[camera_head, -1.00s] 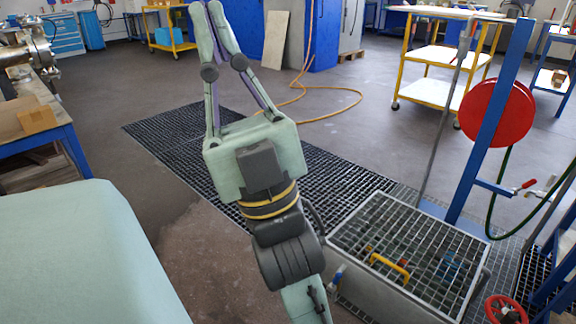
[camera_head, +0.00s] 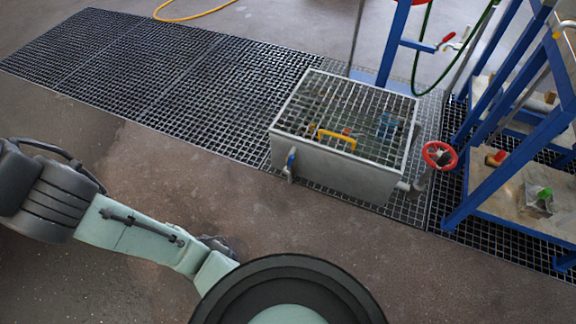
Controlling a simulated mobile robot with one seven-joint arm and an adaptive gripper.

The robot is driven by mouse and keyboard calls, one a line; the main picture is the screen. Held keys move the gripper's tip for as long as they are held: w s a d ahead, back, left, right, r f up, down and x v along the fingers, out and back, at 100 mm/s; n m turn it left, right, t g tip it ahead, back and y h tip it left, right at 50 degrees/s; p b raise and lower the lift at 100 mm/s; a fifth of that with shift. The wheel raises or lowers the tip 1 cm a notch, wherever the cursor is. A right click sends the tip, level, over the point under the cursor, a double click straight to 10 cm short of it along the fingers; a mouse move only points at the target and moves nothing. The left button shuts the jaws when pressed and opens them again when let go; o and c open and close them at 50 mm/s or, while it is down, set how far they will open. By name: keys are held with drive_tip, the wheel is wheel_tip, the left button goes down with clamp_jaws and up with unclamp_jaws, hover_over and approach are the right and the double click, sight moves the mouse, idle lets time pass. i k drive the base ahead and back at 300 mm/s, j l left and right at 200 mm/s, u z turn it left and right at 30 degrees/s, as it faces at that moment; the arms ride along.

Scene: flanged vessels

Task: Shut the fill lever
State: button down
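A grey tank (camera_head: 335,172) with a grating on top stands on the floor grid. A small red-handled lever (camera_head: 447,38) sits on a blue bracket (camera_head: 417,46) behind the tank, near a green hose (camera_head: 424,30). A red handwheel (camera_head: 439,155) is at the tank's right end. No label shows which one is the fill lever. My gripper is outside the view; only parts of my arm show at the lower left.
A blue frame (camera_head: 489,185) with shelves stands close on the right of the tank. A yellow handle (camera_head: 337,139) shows at the grating. An orange hose (camera_head: 200,15) lies at the back. The floor before the tank is bare.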

sight(287, 170)
drive_tip(key=i+l+u, duration=0.2)
drive_tip(key=i+l, duration=0.2)
drive_tip(key=i+l+u, duration=0.2)
drive_tip(key=i+l, duration=0.15)
drive_tip(key=l, duration=0.15)
